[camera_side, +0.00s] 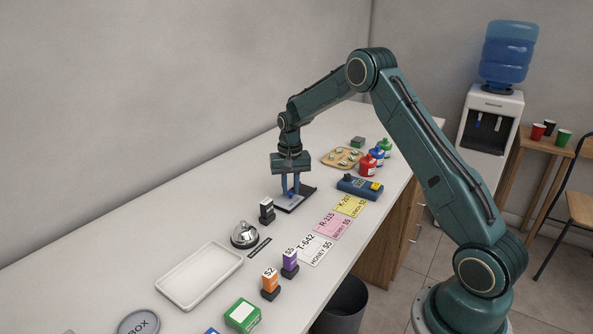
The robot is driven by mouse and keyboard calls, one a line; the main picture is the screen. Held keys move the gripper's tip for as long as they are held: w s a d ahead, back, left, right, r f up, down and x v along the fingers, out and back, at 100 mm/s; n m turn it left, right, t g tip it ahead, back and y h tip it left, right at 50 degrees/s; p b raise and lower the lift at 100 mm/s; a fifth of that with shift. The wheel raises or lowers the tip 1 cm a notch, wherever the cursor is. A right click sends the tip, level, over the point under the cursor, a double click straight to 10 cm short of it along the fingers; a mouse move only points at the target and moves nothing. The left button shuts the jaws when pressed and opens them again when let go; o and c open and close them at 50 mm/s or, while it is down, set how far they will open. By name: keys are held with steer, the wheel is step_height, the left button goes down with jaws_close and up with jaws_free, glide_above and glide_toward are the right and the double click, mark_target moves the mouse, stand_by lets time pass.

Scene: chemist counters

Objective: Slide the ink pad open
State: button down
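The ink pad (283,208) lies on the white counter near the middle of the picture. It is a dark, flat, rectangular case with a paler area on top. A dark part extends to its upper right. My gripper (291,194) points straight down over the pad, its two blue fingers standing apart, their tips low at the pad's top. A small blue piece shows between or just at the fingertips. I cannot tell whether the fingers press on it, and they hide part of the pad.
A black stamp (267,211) and a bell (244,235) stand to the lower left. A blue device (359,187) and yellow card (350,205) lie to the right. A white tray (199,275) sits at lower left.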

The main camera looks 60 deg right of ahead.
mark_target(303, 190)
steer(key=shift+d, duration=3.45)
steer(key=c, duration=1.3)
jaws_free()
step_height(303, 190, up, 14)
